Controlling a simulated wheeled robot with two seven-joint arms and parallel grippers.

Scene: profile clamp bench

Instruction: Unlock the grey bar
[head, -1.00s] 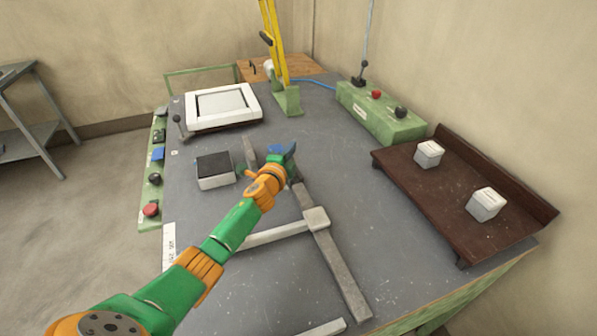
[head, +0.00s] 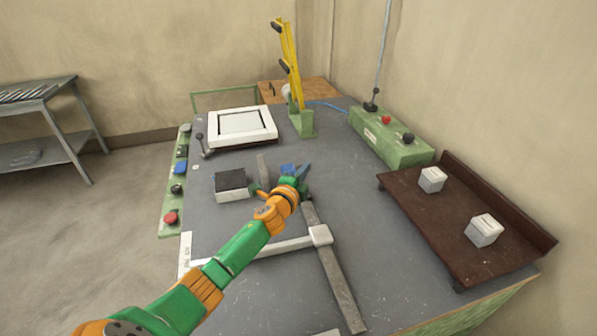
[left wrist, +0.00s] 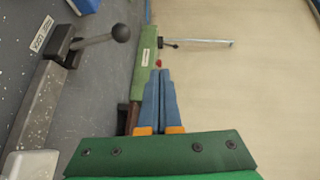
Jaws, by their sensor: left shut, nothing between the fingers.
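The grey bar (head: 335,285) lies lengthwise on the bench, passing under my left gripper. A white block (head: 320,235) sits on it where a pale crossbar (head: 285,246) meets it. My left gripper (head: 303,168) is shut and empty above the bar's far part, hiding some of it. In the left wrist view the bar (left wrist: 40,110) runs along the left side. A lever with a black ball knob (left wrist: 121,33) stands by the bar's far end, beside a small lettered label (left wrist: 42,33). The shut fingers (left wrist: 160,73) are apart from the knob, to its right. My right gripper is not in view.
A black-topped block (head: 231,184) and a white frame (head: 241,127) stand left of the bar. A yellow lever stand (head: 303,122) and a green control box (head: 390,140) are behind. A brown shelf (head: 440,220) with two white blocks is at right.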

